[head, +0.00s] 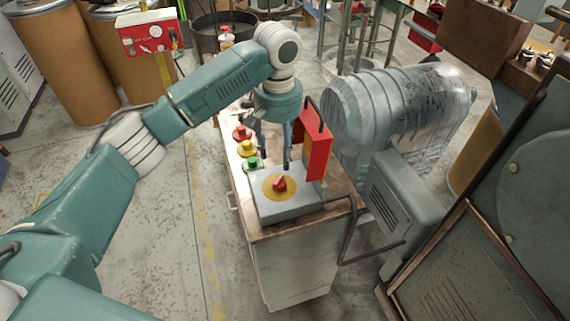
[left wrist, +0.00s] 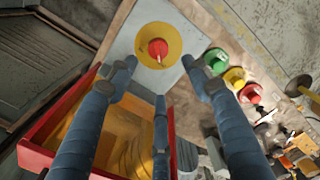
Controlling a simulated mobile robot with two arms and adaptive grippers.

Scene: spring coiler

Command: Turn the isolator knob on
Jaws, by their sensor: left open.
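The isolator knob (head: 280,184) is red and sits on a round yellow plate on top of a grey box (head: 300,207). The box stands on the front end of a cabinet. My left gripper (head: 273,158) points down just behind and above the knob, its fingers spread and empty. In the left wrist view the knob (left wrist: 158,49) lies just beyond the spread fingertips (left wrist: 158,72), apart from them. Whether any finger touches the box top is hard to tell. My right gripper is not in view.
Red, yellow and green buttons (head: 247,148) line the cabinet top behind the box. A red upright panel (head: 318,145) with a dark handle stands close to the gripper's right. A wrapped ribbed drum (head: 385,110) is further right. Open floor lies left of the cabinet.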

